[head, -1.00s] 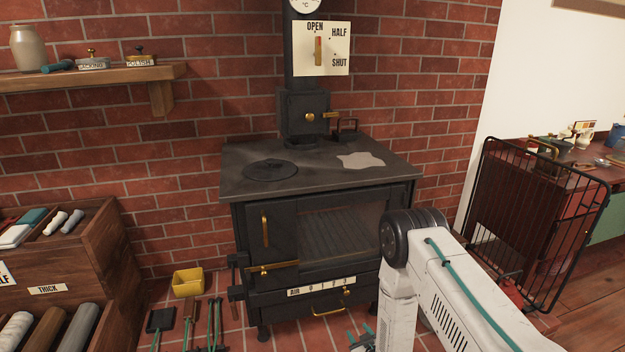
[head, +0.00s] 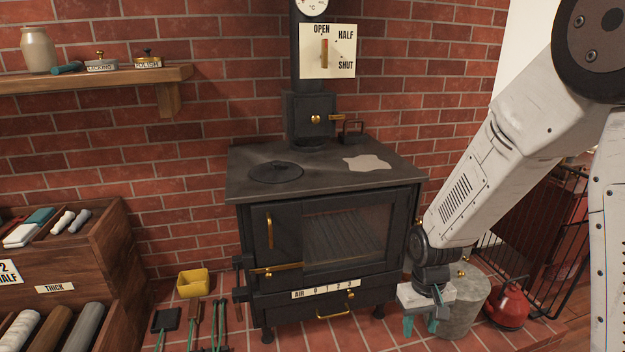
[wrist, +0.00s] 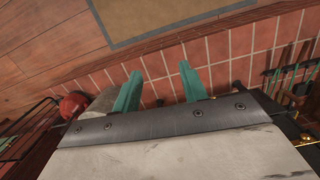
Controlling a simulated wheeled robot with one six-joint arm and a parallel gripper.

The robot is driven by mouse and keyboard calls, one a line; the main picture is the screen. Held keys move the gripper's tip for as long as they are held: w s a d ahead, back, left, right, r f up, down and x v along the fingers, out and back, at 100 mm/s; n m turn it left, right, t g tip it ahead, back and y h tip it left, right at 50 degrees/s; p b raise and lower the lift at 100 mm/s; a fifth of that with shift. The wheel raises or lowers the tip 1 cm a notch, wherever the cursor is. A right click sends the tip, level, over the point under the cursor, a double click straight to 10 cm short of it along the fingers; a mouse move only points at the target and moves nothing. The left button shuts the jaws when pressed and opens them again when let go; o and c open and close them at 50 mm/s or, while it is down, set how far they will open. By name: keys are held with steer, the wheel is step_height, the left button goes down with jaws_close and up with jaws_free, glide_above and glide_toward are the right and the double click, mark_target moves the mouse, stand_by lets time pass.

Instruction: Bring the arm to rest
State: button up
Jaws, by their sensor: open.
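My white arm (head: 485,165) reaches down from the upper right, in front of the stove's right side. My gripper (head: 422,325) points down low over the brick floor, just right of the stove. Its two teal fingers are apart with nothing between them, as the wrist view also shows (wrist: 160,75). The black stove (head: 330,225) stands against the brick wall with its glass door and side door shut. The flue handle (head: 325,53) stands upright under OPEN.
A grey cylindrical bin (head: 462,308) stands right beside my gripper. A red kettle (head: 507,308) and a black wire guard (head: 550,235) are farther right. A yellow box (head: 193,283) and hearth tools (head: 195,325) are left of the stove. A wooden rack (head: 90,240) stands far left.

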steer(key=s+d+r+m+t, duration=0.1)
steer(key=s+d+r+t, duration=0.1)
steer(key=s+r, duration=1.9)
step_height(320, 180, up, 4)
steer(key=shift+s+d+r+m, duration=0.15)
steer(key=shift+d+r+m, duration=0.1)
steer(key=shift+d+m, duration=0.2)
stand_by(1.4)
